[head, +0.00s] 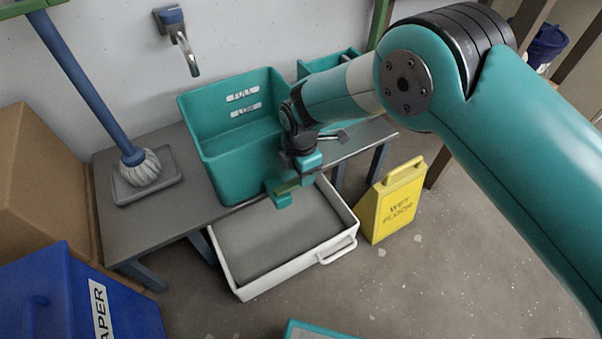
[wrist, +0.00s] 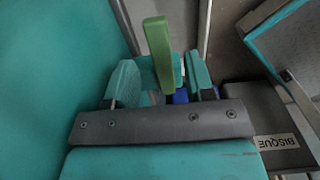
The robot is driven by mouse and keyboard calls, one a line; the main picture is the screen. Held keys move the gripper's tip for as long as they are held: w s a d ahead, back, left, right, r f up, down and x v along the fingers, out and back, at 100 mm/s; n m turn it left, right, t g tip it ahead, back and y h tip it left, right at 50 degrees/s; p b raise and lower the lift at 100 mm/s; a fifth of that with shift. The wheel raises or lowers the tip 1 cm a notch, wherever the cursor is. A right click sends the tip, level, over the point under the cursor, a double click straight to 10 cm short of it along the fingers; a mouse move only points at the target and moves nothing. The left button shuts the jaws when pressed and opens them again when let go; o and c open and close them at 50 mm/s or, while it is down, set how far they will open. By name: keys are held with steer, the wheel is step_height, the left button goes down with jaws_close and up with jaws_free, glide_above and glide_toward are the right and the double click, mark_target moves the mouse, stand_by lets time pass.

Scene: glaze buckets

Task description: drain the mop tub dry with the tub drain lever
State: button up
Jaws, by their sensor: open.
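The teal mop tub (head: 226,160) stands on a grey bench, with FULL and LOW labels on its inner back wall. I cannot tell how much water it holds. The green drain lever (head: 288,186) shows at the tub's front right, partly hidden by my gripper (head: 293,178). In the wrist view the lever (wrist: 157,48) stands between the two teal fingers of my gripper (wrist: 160,78). The fingers are apart, with a visible gap on both sides of the lever. The tub's wall (wrist: 50,80) fills the left of the wrist view.
A white-rimmed tray (head: 235,284) lies below the bench front. A yellow wet floor sign (head: 392,204) stands to its right. A mop (head: 138,168) and a wall tap (head: 184,48) are at the left. A blue paper bin (head: 60,300) is front left. Floor at right is open.

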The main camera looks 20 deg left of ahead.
step_height(320, 180, up, 15)
steer(key=p, duration=0.4)
steer(key=shift+r, duration=0.1)
steer(key=s+d+r+m+y, duration=0.25)
steer(key=d+r+m, duration=0.65)
steer(key=d+r, duration=0.65)
steer(key=s+d+r+m+y, duration=0.1)
steer(key=s+d+r+m, duration=0.4)
steer(key=s, duration=0.4)
steer(key=s+d+r+m+y, duration=0.1)
steer(key=s+d+r+m, duration=0.1)
steer(key=s+d+m, duration=0.6)
step_height(320, 180, up, 32)
steer(key=s+n+p, duration=0.1)
steer(key=p, duration=3.1)
steer(key=shift+a+n, duration=0.4)
